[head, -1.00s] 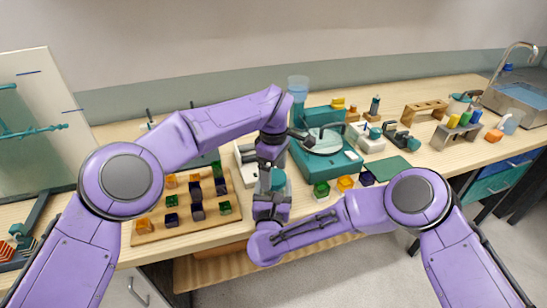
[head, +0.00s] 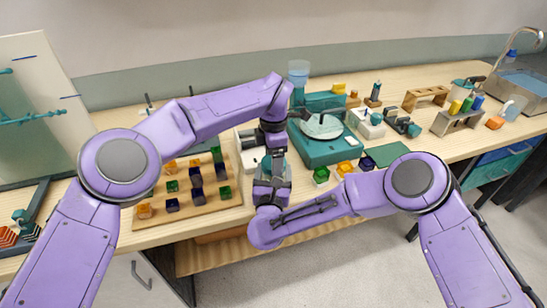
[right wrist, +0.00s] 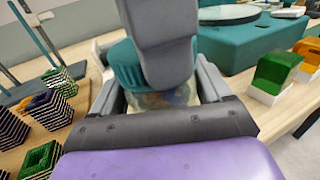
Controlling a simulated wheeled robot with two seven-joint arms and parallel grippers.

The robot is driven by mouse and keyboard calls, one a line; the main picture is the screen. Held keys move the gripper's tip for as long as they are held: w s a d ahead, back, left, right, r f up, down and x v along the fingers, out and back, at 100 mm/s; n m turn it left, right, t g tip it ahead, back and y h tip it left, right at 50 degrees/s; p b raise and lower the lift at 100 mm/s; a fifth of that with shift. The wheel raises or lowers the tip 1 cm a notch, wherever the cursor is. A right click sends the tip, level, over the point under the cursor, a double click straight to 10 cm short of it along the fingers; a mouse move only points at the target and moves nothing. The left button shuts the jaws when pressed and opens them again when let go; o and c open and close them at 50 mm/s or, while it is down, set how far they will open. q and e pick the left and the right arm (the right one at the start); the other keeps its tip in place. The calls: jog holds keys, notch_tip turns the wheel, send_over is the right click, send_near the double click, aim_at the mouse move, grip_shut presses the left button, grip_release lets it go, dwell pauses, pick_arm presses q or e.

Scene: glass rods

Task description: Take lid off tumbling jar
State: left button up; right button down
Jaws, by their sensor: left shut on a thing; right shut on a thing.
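The tumbling jar (right wrist: 165,98) is a clear vessel with coloured contents, mostly hidden in the right wrist view. Its teal ribbed lid (right wrist: 126,66) sits on top or just above; I cannot tell whether there is a gap. My right gripper (head: 272,178) is shut on the jar from the near side, with one grey finger on each side. My left gripper (head: 274,146) comes from above and is shut on the lid. It also shows as a large grey block (right wrist: 160,45) in the right wrist view, covering part of the lid.
A wooden board (head: 200,205) with dark, green and amber blocks lies to the left. A teal machine with a round plate (head: 322,126) stands to the right behind. Small green and yellow blocks in white holders (head: 321,176) are near the bench's front edge.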

pick_arm(q)
jog(key=n, duration=1.2)
jog(key=shift+n, duration=0.4)
jog(key=n, duration=1.1)
jog(key=shift+n, duration=0.3)
jog(key=n, duration=0.3)
jog(key=shift+r, duration=0.1)
jog(key=shift+r, duration=0.1)
jog(key=shift+r, duration=1)
